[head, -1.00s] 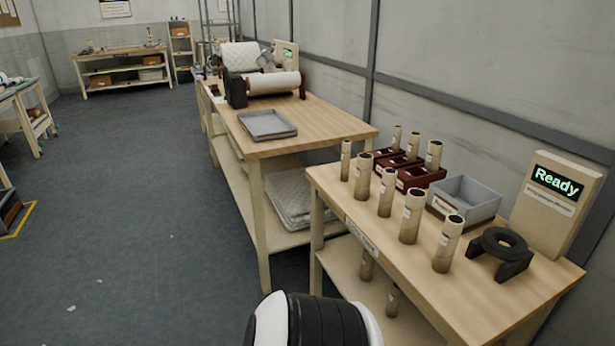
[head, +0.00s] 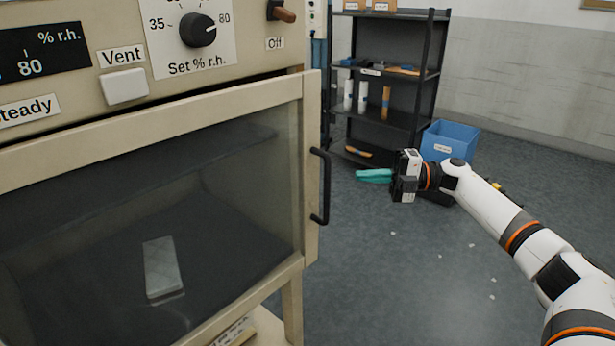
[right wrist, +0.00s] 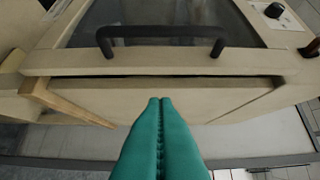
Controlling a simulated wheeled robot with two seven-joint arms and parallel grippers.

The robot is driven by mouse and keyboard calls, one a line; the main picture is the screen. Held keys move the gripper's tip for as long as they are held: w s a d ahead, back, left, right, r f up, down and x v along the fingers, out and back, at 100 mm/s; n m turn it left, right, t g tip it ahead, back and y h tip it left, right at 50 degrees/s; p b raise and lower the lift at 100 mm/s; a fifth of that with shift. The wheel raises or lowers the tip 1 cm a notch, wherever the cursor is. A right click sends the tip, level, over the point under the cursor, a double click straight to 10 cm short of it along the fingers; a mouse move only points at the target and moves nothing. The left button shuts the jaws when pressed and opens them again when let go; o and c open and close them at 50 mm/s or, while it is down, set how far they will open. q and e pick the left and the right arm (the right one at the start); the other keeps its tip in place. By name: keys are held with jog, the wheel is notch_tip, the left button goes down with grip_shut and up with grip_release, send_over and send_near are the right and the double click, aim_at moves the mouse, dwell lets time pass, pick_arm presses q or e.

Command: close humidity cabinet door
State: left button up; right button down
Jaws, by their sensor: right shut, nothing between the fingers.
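The humidity cabinet (head: 60,95) fills the left of the head view. Its door (head: 285,95) has a cream frame, a dark window and a black bar handle (head: 323,187) at its right edge. A dark gap shows along the door's top; in the right wrist view a narrow dark gap runs between the door's edge (right wrist: 150,62) and the cabinet body (right wrist: 140,98). I cannot tell if it is latched. My right gripper (head: 360,174), with teal fingers, is shut and empty, right of the handle and apart from it. Its fingertips (right wrist: 160,100) point toward the cabinet side. My left gripper is out of view.
A pale block (head: 162,266) lies behind the window. The Vent button (head: 124,86), humidity knob (head: 197,30) and a switch (head: 284,12) sit above the door. A black shelf rack (head: 385,75) and blue bin (head: 450,140) stand behind my right arm. Floor right of the cabinet is largely clear.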

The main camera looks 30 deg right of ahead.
jog(key=s+a+r+m+t+h+p, duration=0.1)
jog(key=s+a+m+t+h+p, duration=0.15)
jog(key=s+p, duration=1.2)
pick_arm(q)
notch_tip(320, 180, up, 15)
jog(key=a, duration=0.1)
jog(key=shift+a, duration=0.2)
pick_arm(e)
jog(key=w+d+x, duration=0.1)
jog(key=w+x, duration=0.1)
jog(key=x, duration=1)
jog(key=shift+d+r+y, duration=0.35)
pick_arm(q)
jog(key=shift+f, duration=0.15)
pick_arm(e)
jog(key=shift+n, duration=0.25)
